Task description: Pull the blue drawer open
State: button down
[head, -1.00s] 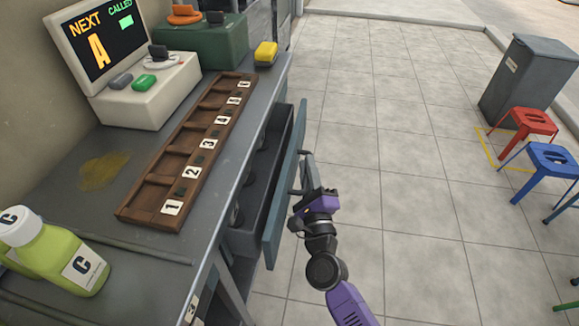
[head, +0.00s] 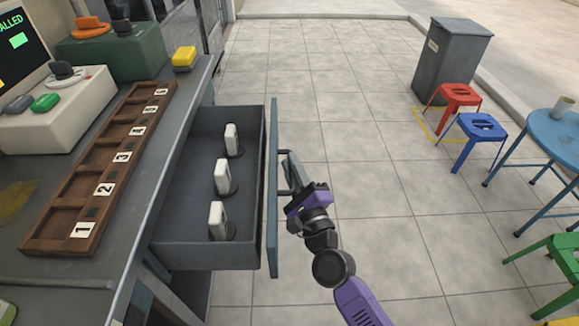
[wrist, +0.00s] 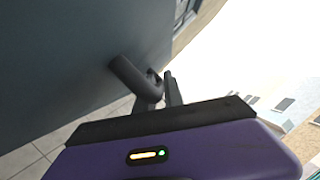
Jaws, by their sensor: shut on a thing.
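The blue drawer (head: 272,225) is pulled well out from under the counter, its blue-grey front facing right. Inside it stand several white upright pieces on dark round bases; three show (head: 217,220). My gripper (head: 289,172) is at the outer side of the drawer front, shut on the dark bar handle. The handle (wrist: 135,78) also shows in the wrist view, between my fingers, with the drawer front filling the left. The fingertips are partly hidden by the handle and the gripper body.
On the counter are a wooden numbered rack (head: 65,205), a cream display unit (head: 60,110), a green box (head: 110,50) and a yellow block (head: 184,58). Tiled floor right of the drawer is clear. Red (head: 457,92) and blue stools (head: 481,124), a table and a grey bin stand farther right.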

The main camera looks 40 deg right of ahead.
jog(key=shift+f, duration=0.1)
jog(key=c, duration=1.7)
grip_release()
jog(key=shift+b+v, duration=0.4)
jog(key=shift+v, duration=3.5)
jog(key=s+a+n+g+y, duration=0.2)
jog(key=s+a+n, duration=0.1)
jog(key=s+n, duration=0.65)
jog(key=s+a+n+g+y, duration=0.1)
jog(key=s+a+n+y, duration=0.15)
jog(key=s+n, duration=0.7)
jog(key=s+a+n+g+y, duration=0.2)
jog(key=s+a+n, duration=0.2)
jog(key=s+n, duration=0.55)
jog(key=shift+m, duration=0.35)
jog(key=r+p, duration=2.4)
jog(key=shift+s, duration=0.3)
